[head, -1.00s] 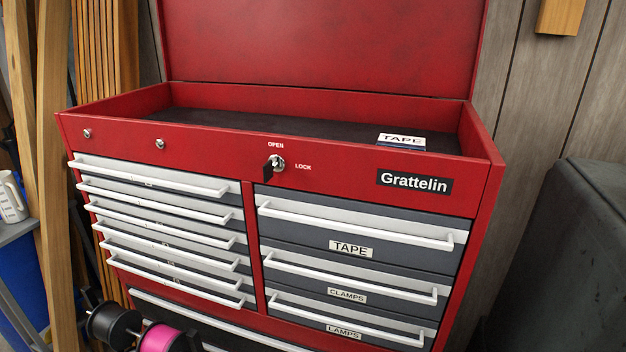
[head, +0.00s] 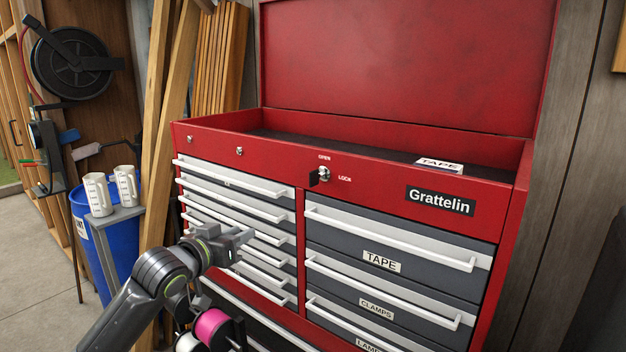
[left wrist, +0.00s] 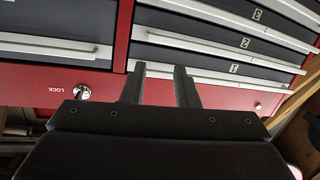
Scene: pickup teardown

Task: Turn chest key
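The red tool chest (head: 290,155) stands with its lid raised. A dark key (head: 314,179) sits in the round silver lock (head: 324,172) on its upper front panel. The lock is between the OPEN label above and the LOCK label to the right; the key's bow hangs to the lower left. My left gripper (head: 245,239) is in front of the left drawers, below and left of the key, not touching it. In the left wrist view the picture is upside down; its two fingers (left wrist: 160,85) are apart and empty, and the lock (left wrist: 82,92) shows left of them. My right gripper is not in view.
White drawer handles (head: 390,240) stick out from the chest front. A TAPE box (head: 440,165) lies in the open top tray. A pink spool (head: 213,328) is below my left gripper. White jugs (head: 97,195) and a blue bin (head: 125,240) stand at the left.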

